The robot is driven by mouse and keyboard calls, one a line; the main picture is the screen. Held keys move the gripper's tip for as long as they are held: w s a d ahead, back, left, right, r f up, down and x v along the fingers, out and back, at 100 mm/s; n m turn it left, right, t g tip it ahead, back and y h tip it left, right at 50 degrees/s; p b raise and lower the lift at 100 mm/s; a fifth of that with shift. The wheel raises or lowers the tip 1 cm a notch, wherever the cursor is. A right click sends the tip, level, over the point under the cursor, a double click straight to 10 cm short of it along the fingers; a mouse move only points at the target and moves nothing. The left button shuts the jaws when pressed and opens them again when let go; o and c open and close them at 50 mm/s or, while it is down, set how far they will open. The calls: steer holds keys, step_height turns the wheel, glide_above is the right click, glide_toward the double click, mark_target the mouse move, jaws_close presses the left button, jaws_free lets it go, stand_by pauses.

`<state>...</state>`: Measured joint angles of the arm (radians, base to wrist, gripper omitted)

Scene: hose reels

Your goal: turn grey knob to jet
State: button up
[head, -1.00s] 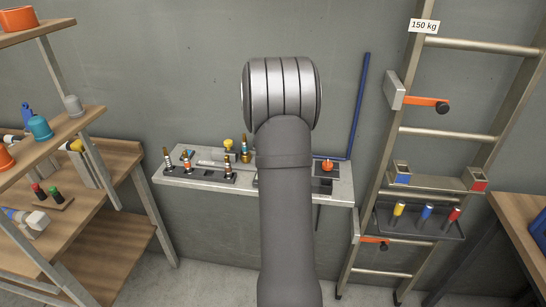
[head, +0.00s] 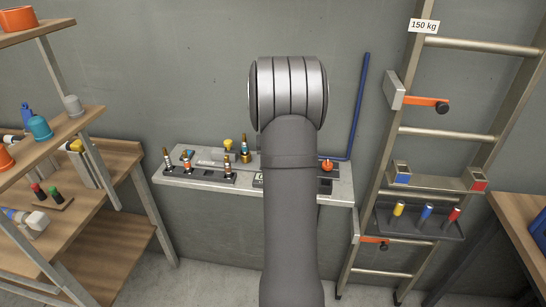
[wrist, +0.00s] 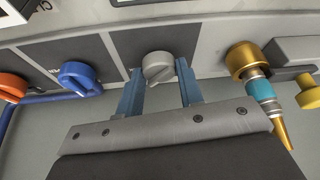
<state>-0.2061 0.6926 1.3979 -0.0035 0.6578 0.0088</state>
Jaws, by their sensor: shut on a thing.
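The grey knob (wrist: 157,65) sits on a dark square plate on the panel, in the upper middle of the wrist view. It has a raised grip bar across its face; I cannot read any jet mark by it. The two blue fingers of my gripper (wrist: 158,70) are on either side of the knob, shut on it. In the head view my arm hides the gripper and the grey knob.
A blue knob (wrist: 80,76) and an orange knob (wrist: 12,87) lie left of the grey one in the wrist view. A brass fitting (wrist: 247,62) with a nozzle is close on the right. The shelf (head: 340,191) holds several nozzles. A ladder (head: 470,140) stands to the right.

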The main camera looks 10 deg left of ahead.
steer(key=n, duration=0.2)
steer(key=n+y, duration=0.1)
steer(key=n, duration=0.1)
steer(key=shift+d+n+g+y, duration=0.15)
steer(key=shift+n+g+y, duration=0.15)
steer(key=n+g+y, duration=0.1)
steer(key=n, duration=0.3)
steer(key=shift+w, duration=0.1)
steer(key=shift+n, duration=0.3)
steer(key=o, duration=1)
steer(key=v, duration=1.7)
steer(key=shift+w+d+r, duration=0.2)
steer(key=shift+d, duration=0.05)
